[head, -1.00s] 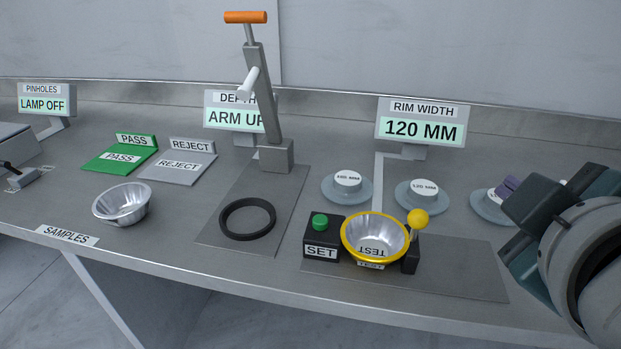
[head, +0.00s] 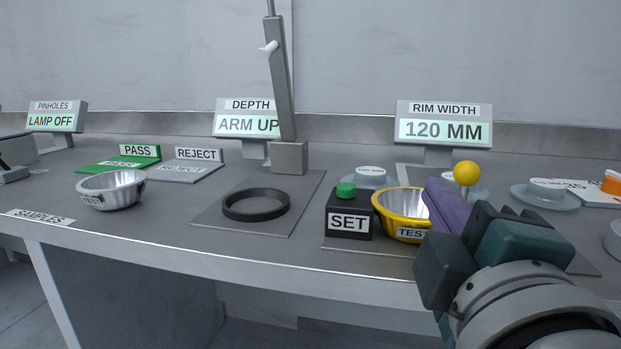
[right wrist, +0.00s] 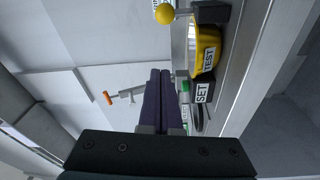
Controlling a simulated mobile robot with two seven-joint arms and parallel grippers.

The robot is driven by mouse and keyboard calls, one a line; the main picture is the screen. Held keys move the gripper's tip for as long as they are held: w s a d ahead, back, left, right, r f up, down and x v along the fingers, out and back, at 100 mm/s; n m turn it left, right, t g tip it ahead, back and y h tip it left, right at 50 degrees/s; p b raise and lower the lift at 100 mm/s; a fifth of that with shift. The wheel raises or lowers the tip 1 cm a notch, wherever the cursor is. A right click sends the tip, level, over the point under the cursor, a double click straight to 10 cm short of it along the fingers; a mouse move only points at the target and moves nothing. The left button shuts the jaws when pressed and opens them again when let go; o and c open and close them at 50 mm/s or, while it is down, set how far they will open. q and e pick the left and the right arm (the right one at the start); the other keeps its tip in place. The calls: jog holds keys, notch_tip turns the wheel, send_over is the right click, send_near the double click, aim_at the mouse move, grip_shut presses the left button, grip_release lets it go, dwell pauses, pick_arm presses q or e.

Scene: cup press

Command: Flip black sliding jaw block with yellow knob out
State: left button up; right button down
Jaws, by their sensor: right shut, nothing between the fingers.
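The yellow knob (head: 466,173) stands up behind my right gripper in the head view, its black jaw block hidden there by the gripper. In the right wrist view the knob (right wrist: 165,14) and black jaw block (right wrist: 210,12) are at the top, beside the yellow-rimmed TEST bowl (right wrist: 207,45). The bowl (head: 392,215) also shows in the head view, partly covered. My right gripper (head: 432,195) has its purple fingers shut and empty, in front of the bowl's right part in the picture. Contact with the knob cannot be told. My left gripper is not in view.
The black SET box (head: 349,222) with a green button stands just left of the bowl. Further left are a black ring (head: 256,204), the upright press arm (head: 279,80) and a metal bowl (head: 112,190). Glass-like discs (head: 545,195) lie to the right.

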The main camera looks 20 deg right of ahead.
aim_at(466, 173)
jog(key=x, duration=1)
jog(key=shift+w+d, duration=0.15)
jog(key=shift+w, duration=0.05)
jog(key=s+d, duration=0.2)
jog(key=shift+s+f+p, duration=0.3)
jog(key=shift+f+p, duration=0.05)
jog(key=shift+p, duration=0.05)
jog(key=shift+s+d, duration=0.2)
jog(key=shift+d, duration=0.15)
jog(key=shift+f, duration=0.1)
